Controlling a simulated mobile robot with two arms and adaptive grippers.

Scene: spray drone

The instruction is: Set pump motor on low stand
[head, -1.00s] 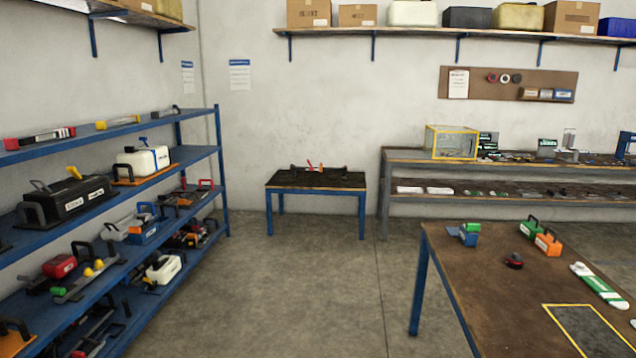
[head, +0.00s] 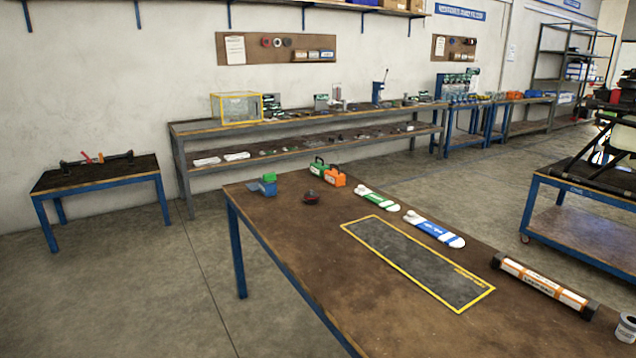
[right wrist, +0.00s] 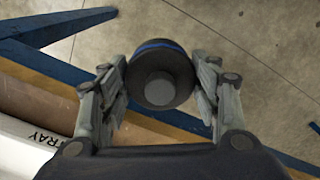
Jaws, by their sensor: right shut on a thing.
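In the right wrist view my right gripper (right wrist: 161,72) is shut on a dark round motor (right wrist: 160,88). The motor has a blue band and a grey round end facing the camera. The fingers press it from both sides. Below it are a blue rail and a wooden edge, with concrete floor beyond. The motor and both grippers are out of the head view. A low blue-legged table (head: 120,173) with a dark top stands at the left by the wall; I cannot tell whether it is the low stand. A dark bar with red parts lies on it.
A large brown workbench (head: 300,235) has a yellow-framed dark mat (head: 412,262), tools and a long tube (head: 545,285). A two-level bench (head: 290,130) lines the wall. A blue cart (head: 590,220) stands right. A white box (right wrist: 25,145) marked TRAY is near my gripper.

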